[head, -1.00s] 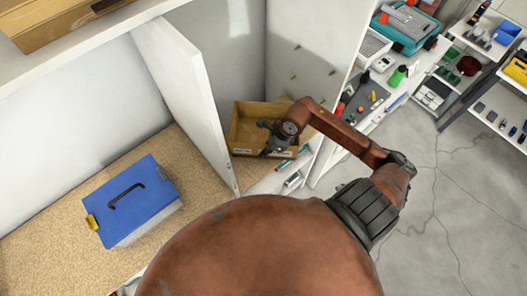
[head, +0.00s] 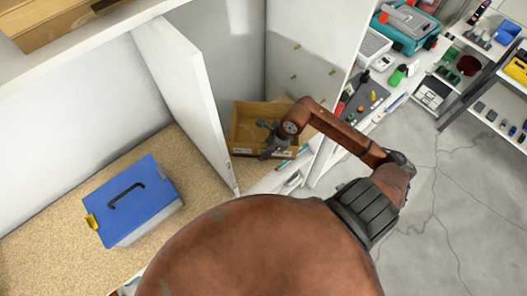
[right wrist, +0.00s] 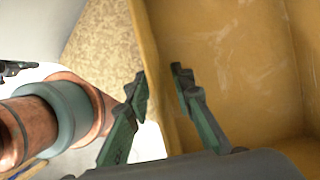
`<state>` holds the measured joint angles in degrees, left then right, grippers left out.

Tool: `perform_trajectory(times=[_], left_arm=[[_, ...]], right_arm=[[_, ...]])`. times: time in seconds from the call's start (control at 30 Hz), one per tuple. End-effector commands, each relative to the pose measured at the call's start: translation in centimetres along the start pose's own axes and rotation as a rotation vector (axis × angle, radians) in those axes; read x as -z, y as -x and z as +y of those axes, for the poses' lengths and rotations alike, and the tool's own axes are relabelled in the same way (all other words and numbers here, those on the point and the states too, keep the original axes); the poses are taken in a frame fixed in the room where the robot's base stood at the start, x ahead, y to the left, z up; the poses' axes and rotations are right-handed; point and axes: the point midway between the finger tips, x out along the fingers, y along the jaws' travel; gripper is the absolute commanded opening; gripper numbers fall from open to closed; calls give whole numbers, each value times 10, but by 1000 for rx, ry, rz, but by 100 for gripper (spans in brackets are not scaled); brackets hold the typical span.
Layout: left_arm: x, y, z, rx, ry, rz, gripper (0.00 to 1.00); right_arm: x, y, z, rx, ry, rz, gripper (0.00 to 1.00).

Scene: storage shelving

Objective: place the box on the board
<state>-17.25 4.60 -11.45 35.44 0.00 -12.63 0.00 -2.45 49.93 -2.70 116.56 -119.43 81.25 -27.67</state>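An open yellow-brown box (head: 246,118) stands in the white cabinet bay, right of the upright white panel. My right gripper (head: 264,140) is at its near side. In the right wrist view, the fingers (right wrist: 157,80) stand apart on either side of the box wall (right wrist: 154,60), one outside and one inside, with visible gaps. The inside of the box (right wrist: 230,60) looks empty where it shows. The speckled tan board (head: 60,215) lies left of the panel.
A blue-lidded case (head: 130,195) with a black handle sits on the board. The upright white panel (head: 185,95) divides board and box. Small tools lie on the shelf edge near the box. Shelving with a teal toolbox (head: 408,25) stands at upper right.

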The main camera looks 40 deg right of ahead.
Motion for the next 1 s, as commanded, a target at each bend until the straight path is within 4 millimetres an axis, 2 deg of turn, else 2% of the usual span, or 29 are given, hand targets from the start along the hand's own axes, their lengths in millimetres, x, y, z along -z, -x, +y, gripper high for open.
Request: perform_trajectory(times=[0.17,0.4,0.6,0.73,1.0], left_arm=[[1,-2,0,0,0,1,0],[1,-6,0,0,0,1,0],[0,-7,0,0,0,1,0],[1,-7,0,0,0,2,0],[1,-7,0,0,0,2,0]], right_arm=[[1,29,-1,5,4,3,22],[1,80,-1,4,2,4,22],[1,109,-1,3,1,2,22],[0,118,-1,3,1,1,22],[0,120,0,1,1,0,22]])
